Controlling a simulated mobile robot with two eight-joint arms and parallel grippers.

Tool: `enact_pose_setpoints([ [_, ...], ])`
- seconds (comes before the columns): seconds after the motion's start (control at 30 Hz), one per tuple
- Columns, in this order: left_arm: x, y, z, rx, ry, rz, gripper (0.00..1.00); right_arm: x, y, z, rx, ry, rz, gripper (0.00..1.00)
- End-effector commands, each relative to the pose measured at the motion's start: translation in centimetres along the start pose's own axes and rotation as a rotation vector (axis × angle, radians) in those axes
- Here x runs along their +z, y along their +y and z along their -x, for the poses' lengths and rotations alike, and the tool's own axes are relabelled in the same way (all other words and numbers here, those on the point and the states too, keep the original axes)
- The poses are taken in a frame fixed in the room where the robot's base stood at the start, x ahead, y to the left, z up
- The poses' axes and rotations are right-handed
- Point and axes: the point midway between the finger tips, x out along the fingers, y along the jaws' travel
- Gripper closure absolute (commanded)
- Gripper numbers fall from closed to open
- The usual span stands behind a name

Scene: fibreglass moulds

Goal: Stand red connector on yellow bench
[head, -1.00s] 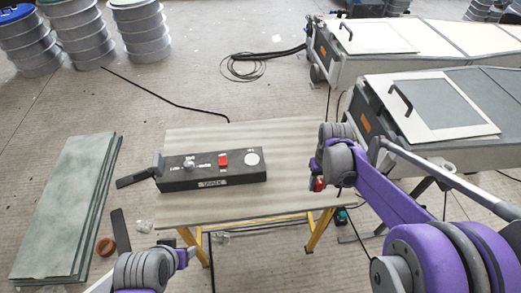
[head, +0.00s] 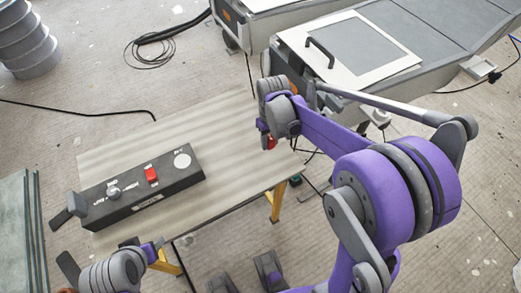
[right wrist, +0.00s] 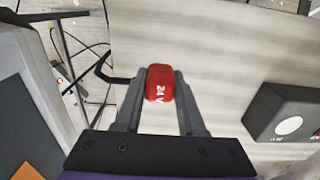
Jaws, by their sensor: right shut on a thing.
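The red connector (right wrist: 160,84), marked "24 V", is between the fingertips of my right gripper (right wrist: 161,90), which is shut on it. In the head view, my right gripper (head: 268,138) is at the right part of the yellow bench, with only a bit of the red connector (head: 271,143) showing below it. The yellow bench (head: 215,125) has a pale, streaked top and yellow legs. I cannot tell the connector's exact height above the top. My left gripper (head: 130,252) is low at the bench's front left, and its jaws are unclear.
A black control box (head: 140,195) with a red switch (head: 151,174), a knob and a white disc lies on the bench's left part. Grey machines (head: 365,60) stand beyond the bench at right. Cables lie on the floor. The bench top's middle is clear.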

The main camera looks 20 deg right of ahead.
Motion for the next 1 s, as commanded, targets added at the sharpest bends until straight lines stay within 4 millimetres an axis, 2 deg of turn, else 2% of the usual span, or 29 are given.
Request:
enact_pose_setpoints([
  [0.03, 0.1, 0.0, -0.2, 0.000, -0.001, 0.000, 0.38, -0.1, 0.0, -1.1, 0.000, 0.000, 0.000, 1.00],
  [0.1, 0.2, 0.0, -0.3, 0.000, -0.001, 0.000, 0.38, 0.0, 0.0, -2.2, 0.000, 0.000, 0.000, 1.00],
  [0.33, 0.3, 0.0, -0.5, 0.000, -0.002, 0.000, 0.38, 0.0, 0.0, -4.0, 0.000, 0.000, 0.000, 1.00],
  [0.53, 0.5, 0.0, -0.9, 0.000, -0.003, 0.000, 0.38, 0.0, 0.0, -6.8, 0.000, 0.000, 0.000, 1.00],
  [0.93, 0.7, 0.0, -1.2, 0.000, -0.004, 0.000, 0.38, 0.0, 0.0, -7.4, 0.000, 0.000, 0.000, 1.00],
  [0.97, 0.7, 0.0, -1.2, 0.000, -0.004, 0.000, 0.38, 0.0, 0.0, -7.3, 0.000, 0.000, 0.000, 0.56],
  [1.0, 0.7, 0.0, -1.1, 0.000, -0.004, 0.000, 0.38, 0.0, 0.0, -7.2, 0.000, 0.000, 0.000, 0.49],
])
